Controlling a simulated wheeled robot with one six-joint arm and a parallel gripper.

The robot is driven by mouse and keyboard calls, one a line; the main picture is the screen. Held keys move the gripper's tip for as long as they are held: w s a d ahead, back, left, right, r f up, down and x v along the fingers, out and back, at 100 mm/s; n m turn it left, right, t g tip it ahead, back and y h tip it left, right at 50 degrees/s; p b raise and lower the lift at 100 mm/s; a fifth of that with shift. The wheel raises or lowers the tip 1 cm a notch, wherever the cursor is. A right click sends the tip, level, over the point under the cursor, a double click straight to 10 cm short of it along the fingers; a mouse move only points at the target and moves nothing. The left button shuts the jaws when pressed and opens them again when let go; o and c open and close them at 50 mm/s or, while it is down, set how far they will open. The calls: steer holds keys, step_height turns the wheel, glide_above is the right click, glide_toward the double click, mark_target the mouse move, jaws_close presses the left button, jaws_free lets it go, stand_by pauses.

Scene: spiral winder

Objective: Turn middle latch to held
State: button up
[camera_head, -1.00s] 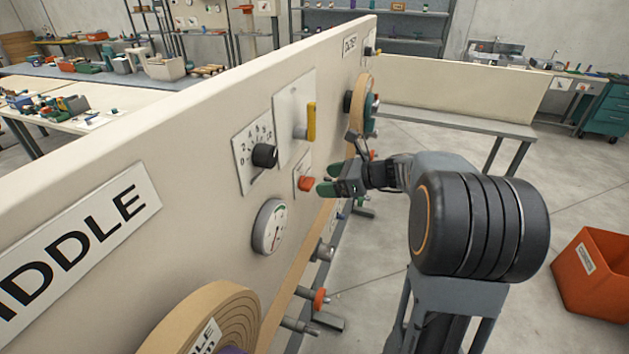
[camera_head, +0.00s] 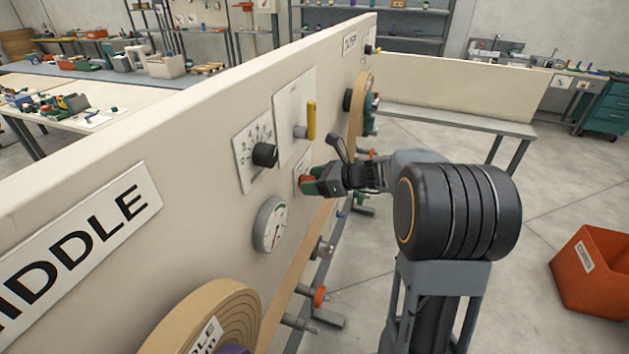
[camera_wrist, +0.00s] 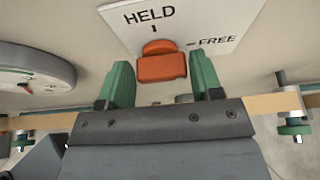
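The middle latch is an orange knob (camera_wrist: 162,67) on a white plate (camera_wrist: 215,22) marked HELD and FREE. In the wrist view it sits below the HELD mark, between the tips of my gripper's green fingers (camera_wrist: 163,82). Gaps show on both sides of the knob, so the fingers are open around it and not closed on it. In the head view my gripper (camera_head: 310,183) is at the panel and hides most of the orange knob (camera_head: 304,179). I cannot tell the knob's exact pointing direction.
The beige panel (camera_head: 150,130) carries a round gauge (camera_head: 271,225) below left of the latch, a black dial knob (camera_head: 265,155) and a yellow lever (camera_head: 311,120) above. A tape roll (camera_head: 205,320) is at the front. An orange bin (camera_head: 592,275) stands on the floor at right.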

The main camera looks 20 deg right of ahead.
steer(key=c, duration=0.6)
steer(key=shift+o, duration=0.2)
steer(key=shift+f+b, duration=0.2)
steer(key=shift+b, duration=0.4)
steer(key=n+t+b, duration=0.2)
steer(key=n+b, duration=0.2)
steer(key=b, duration=0.7)
steer(key=f+n+t+h+b, duration=0.1)
steer(key=n+b, duration=0.4)
steer(key=b, duration=0.7)
steer(key=s+n+t+b, duration=0.1)
steer(key=n+t+b, duration=0.3)
steer(key=b, duration=0.8)
steer(key=shift+a+f+h, duration=0.2)
steer(key=shift+a+h, duration=0.1)
steer(key=shift+a, duration=0.05)
steer(key=shift+r+n+b, duration=0.15)
steer(key=shift+n+b, duration=0.15)
steer(key=shift+n, duration=0.1)
steer(key=o, duration=0.9)
steer(key=shift+r, duration=0.1)
